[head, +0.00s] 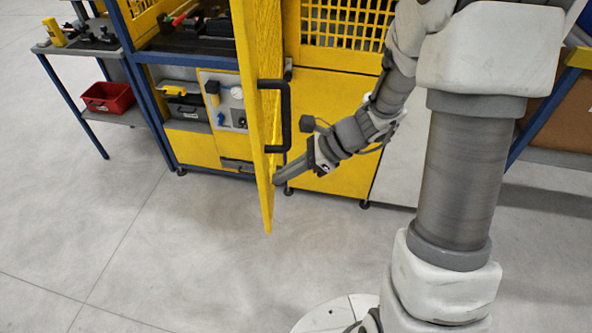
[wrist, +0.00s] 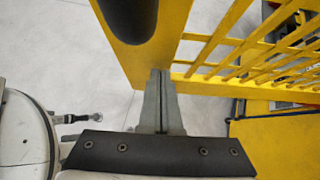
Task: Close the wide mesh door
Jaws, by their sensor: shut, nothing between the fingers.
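The wide mesh door (head: 258,80) is yellow and stands swung open, seen nearly edge-on in the head view. Its black bar handle (head: 287,115) is on the side facing my arm. My gripper (head: 279,177) is shut and empty, at the lower part of the door just below the handle. In the wrist view my gripper (wrist: 161,80) has its closed fingertips at the lower yellow frame of the door (wrist: 180,45), with the mesh to the right. The dark handle (wrist: 130,20) is above the fingers. I cannot tell whether the fingertips touch the door.
The yellow machine cabinet (head: 330,140) stands behind, with a gauge panel (head: 222,105) in its open bay. A side table (head: 85,44) with a red bin (head: 108,98) is at the left. The grey floor (head: 170,260) in front is clear.

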